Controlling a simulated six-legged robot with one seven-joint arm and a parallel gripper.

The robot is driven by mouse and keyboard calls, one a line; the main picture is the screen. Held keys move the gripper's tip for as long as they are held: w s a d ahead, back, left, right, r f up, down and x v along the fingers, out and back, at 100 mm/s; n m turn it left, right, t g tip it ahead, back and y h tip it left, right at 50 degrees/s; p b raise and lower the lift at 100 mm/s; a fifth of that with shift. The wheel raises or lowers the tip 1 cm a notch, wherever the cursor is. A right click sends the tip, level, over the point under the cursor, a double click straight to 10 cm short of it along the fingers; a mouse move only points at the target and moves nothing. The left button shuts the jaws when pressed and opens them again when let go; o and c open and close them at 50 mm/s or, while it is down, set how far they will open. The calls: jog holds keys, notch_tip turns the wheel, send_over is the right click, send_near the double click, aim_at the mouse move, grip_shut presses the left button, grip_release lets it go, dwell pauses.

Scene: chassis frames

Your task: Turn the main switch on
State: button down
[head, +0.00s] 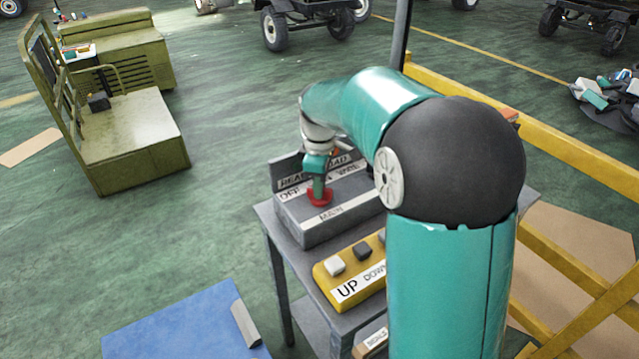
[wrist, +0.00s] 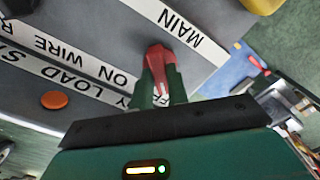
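The main switch is a red handle (head: 319,199) on top of a grey box (head: 311,229) with a "MAIN" label on its near edge. An "OFF" label shows at the left behind the handle. My gripper (head: 318,184) is down at the handle. In the wrist view, the red handle (wrist: 158,60) lies between the two green fingers (wrist: 161,92), which press close on both sides. An "ON" label shows beside it in the wrist view. The fingers hide the handle's end, so its exact setting is hard to tell.
The box stands on a grey metal table (head: 279,232). A yellow "UP/DOWN" button box (head: 335,279) sits in front of it. A yellow rail (head: 560,145) runs along the right. A blue mat or panel (head: 185,325) lies front left.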

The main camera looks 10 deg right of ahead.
jog(key=shift+m, duration=0.3)
jog(key=m, duration=1.3)
jog(key=shift+m, duration=2.1)
jog(key=shift+r, duration=0.1)
jog(key=c, duration=1.4)
grip_release()
jog(key=shift+o, duration=0.2)
